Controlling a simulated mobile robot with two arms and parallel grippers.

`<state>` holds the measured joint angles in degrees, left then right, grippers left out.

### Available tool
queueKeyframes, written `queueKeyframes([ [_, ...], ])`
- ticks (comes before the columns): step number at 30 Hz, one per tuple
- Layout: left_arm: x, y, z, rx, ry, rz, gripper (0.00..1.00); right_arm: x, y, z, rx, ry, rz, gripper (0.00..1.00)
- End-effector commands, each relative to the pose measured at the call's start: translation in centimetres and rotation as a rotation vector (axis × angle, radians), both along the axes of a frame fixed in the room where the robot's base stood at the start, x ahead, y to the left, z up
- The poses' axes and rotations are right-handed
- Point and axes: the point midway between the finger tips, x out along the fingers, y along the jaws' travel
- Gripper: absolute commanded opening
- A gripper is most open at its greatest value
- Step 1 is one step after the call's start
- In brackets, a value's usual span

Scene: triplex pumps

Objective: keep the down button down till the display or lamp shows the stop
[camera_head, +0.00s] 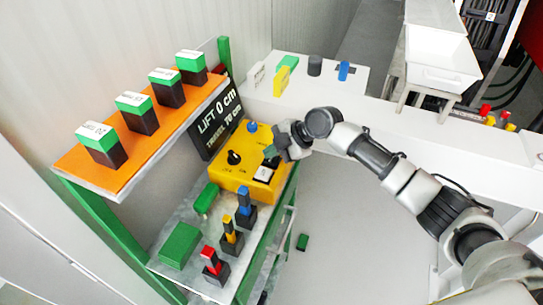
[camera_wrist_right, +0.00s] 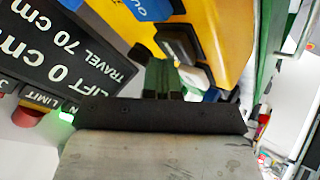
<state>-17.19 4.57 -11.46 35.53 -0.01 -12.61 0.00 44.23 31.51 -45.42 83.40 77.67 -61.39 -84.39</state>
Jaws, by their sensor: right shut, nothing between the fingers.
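The yellow control box (camera_head: 232,165) stands on the green-framed cart. It carries a blue round part (camera_head: 252,127), a black knob (camera_head: 234,158) and a white-faced button (camera_head: 263,174); a dark button shows in the right wrist view (camera_wrist_right: 176,42). I cannot read which one is down. My right gripper (camera_head: 272,153) is shut and empty over the box's right edge, close to the buttons; contact cannot be told. The black display (camera_head: 217,121) reads LIFT 0 cm, TRAVEL 70 cm. In the wrist view a green lamp (camera_wrist_right: 67,117) is lit beside the LIMIT label. My left gripper is out of view.
An orange shelf (camera_head: 123,180) with several green-topped black blocks stands left of the box. A white bench (camera_head: 300,100) runs behind. The floor to the right is mostly clear.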

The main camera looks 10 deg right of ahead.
Motion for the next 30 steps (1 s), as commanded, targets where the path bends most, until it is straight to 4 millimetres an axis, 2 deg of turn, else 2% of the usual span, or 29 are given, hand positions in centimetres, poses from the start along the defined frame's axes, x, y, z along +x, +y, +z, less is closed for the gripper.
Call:
queueKeyframes([
  [5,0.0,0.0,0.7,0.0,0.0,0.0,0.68,0.0,0.0,1.2,0.0,-0.001,0.0,0.0],
  [17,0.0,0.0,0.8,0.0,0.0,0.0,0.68,0.1,0.0,1.4,0.001,-0.002,0.0,0.0],
  [30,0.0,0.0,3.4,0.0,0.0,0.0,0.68,0.1,0.0,5.5,0.001,-0.002,0.0,0.0],
])
